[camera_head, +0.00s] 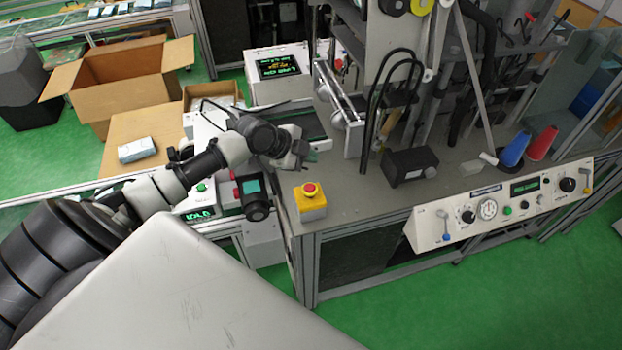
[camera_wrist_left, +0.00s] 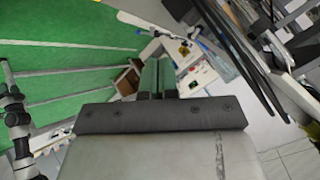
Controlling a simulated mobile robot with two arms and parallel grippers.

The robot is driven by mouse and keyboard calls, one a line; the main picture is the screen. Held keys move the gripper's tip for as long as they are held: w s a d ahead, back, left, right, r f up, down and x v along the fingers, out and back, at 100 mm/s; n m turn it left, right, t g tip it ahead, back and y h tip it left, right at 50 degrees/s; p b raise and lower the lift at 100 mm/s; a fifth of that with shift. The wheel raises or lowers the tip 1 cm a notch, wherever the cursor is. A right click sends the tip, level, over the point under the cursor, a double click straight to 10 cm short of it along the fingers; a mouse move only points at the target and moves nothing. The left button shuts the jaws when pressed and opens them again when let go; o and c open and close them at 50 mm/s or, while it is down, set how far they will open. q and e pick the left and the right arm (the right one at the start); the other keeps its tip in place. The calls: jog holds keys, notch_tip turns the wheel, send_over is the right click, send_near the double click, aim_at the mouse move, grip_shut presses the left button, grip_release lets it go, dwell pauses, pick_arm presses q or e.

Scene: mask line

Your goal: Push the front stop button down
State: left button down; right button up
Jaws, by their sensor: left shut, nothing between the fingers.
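The front stop button (camera_head: 310,189) is a red mushroom cap on a yellow box (camera_head: 312,207), at the near left corner of the grey machine table. Its cap looks raised. My left arm comes in from the left, and my left gripper (camera_head: 311,157) is behind and above the button in the head view, apart from it. The gripper is shut and empty. In the wrist view its two fingers (camera_wrist_left: 157,76) lie side by side, pointing away from the camera. I cannot make out the button surely in the wrist view. My right gripper is not in view.
A black box (camera_head: 409,166) stands on the table right of the button. A white control panel (camera_head: 500,205) runs along the front edge. A small display unit (camera_head: 252,196) is left of the button. An open cardboard box (camera_head: 118,84) stands at the back left.

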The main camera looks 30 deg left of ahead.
pick_arm(q)
jog(key=b, duration=0.6)
send_over(309, 189)
notch_tip(309, 189, down, 8)
jog(key=shift+w+r, duration=0.1)
jog(key=shift+r, duration=0.05)
jog(key=shift+f, duration=0.6)
jog(key=shift+f+b, duration=0.1)
jog(key=shift+b, duration=0.25)
dwell(0.9)
jog(key=shift+f+b, duration=0.3)
jog(key=shift+b, duration=0.05)
jog(key=shift+f+b, duration=0.4)
dwell(0.6)
jog(key=shift+r, duration=0.1)
jog(key=shift+r+p, duration=0.6)
jog(key=shift+r, duration=0.15)
